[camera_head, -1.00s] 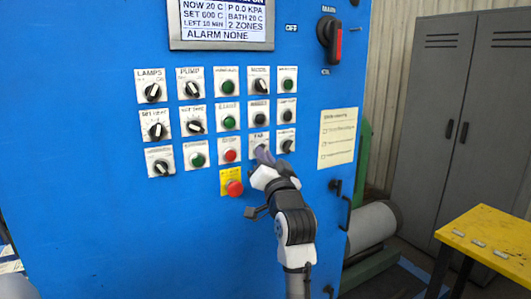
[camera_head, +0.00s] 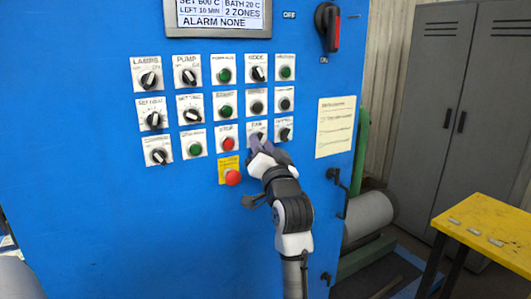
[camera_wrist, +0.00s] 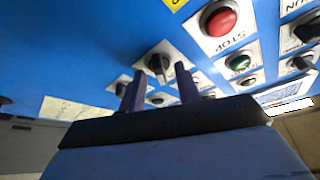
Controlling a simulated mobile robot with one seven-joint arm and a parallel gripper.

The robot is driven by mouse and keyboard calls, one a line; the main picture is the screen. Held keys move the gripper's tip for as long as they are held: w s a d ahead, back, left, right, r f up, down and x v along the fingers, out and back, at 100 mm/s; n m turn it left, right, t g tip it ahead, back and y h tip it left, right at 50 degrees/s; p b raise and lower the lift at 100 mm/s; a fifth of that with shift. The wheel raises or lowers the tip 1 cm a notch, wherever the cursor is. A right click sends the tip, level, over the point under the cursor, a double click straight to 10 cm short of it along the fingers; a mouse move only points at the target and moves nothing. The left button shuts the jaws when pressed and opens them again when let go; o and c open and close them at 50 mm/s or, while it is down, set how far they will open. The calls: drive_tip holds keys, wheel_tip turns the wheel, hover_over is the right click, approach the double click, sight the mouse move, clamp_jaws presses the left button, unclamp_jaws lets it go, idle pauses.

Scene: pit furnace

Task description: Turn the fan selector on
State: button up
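The fan selector (camera_head: 255,127) is on a white plate in the lower rows of the blue panel, just right of the red STOP button (camera_head: 228,143). My gripper (camera_head: 257,147) is at this plate and hides most of the knob in the head view. In the wrist view the black knob of the fan selector (camera_wrist: 158,64) shows between and just beyond my two dark fingertips. My gripper (camera_wrist: 160,78) is open, with a visible gap on both sides of the knob. I cannot tell which setting the knob points to.
A red button on a yellow plate (camera_head: 231,177) sits just below left of my gripper. Another selector (camera_head: 285,134) is close on the right. Several knobs and buttons fill the panel above. A yellow table (camera_head: 485,235) and grey lockers (camera_head: 440,110) stand at right.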

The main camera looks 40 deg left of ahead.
drive_tip(key=b+v, duration=0.4)
drive_tip(key=v, duration=0.9)
drive_tip(key=shift+s+d+f+b, duration=0.15)
drive_tip(key=shift+s+d+b, duration=0.1)
drive_tip(key=shift+b, duration=0.15)
